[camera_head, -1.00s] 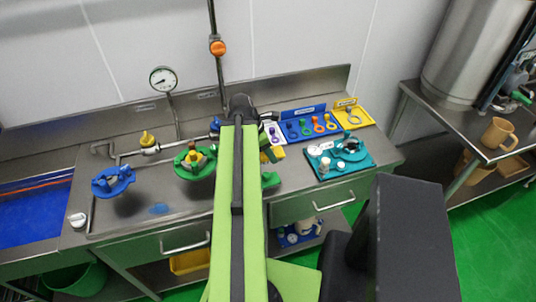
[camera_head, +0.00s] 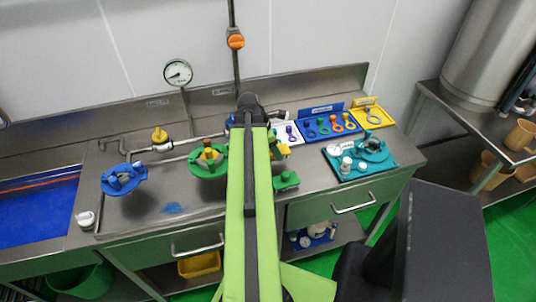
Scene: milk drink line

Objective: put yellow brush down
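My green arm (camera_head: 250,215) reaches forward over the steel counter and hides much of the middle. Its dark far joint (camera_head: 249,103) shows near the back of the counter. My gripper is not visible, so I cannot see its fingers or what they hold. A small yellow piece (camera_head: 283,150) shows just right of the arm, partly hidden. I cannot tell whether it is the yellow brush, or whether it is held or resting.
The steel counter (camera_head: 150,215) has a blue valve part (camera_head: 123,179), green valve part (camera_head: 208,162) and small green piece (camera_head: 286,181). A blue tray (camera_head: 327,131), yellow tray (camera_head: 372,105) and teal tray (camera_head: 360,158) stand right. Bare counter lies front left.

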